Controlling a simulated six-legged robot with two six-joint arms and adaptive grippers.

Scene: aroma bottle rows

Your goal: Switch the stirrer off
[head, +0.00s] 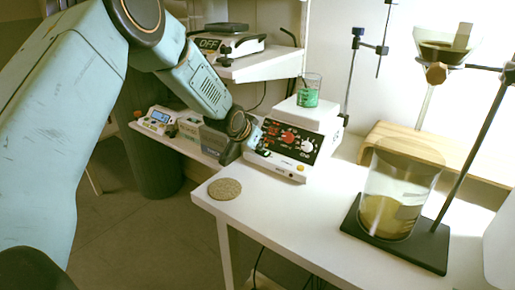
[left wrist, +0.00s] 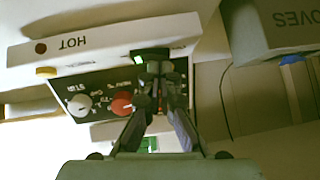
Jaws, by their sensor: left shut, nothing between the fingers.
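The stirrer (head: 303,145) is a white box with a dark sloped front panel, standing at the back left of the white table. Its panel carries a red knob and a white knob. A beaker of green liquid (head: 308,97) stands on its top plate. In the left wrist view the stirrer (left wrist: 95,48) appears upside down, with the red knob (left wrist: 121,104), the white knob (left wrist: 78,104) and a green-lit switch (left wrist: 150,55). My left gripper (left wrist: 158,62) is shut and empty, its fingertips at the switch and partly hiding it; contact is unclear. My right gripper is not in view.
A cork mat (head: 225,189) lies at the table's front left corner. A large beaker (head: 397,195) stands on a dark stand base at right. A scale reading OFF (head: 225,42) sits on a shelf behind. A glove box (left wrist: 285,28) is beside the gripper.

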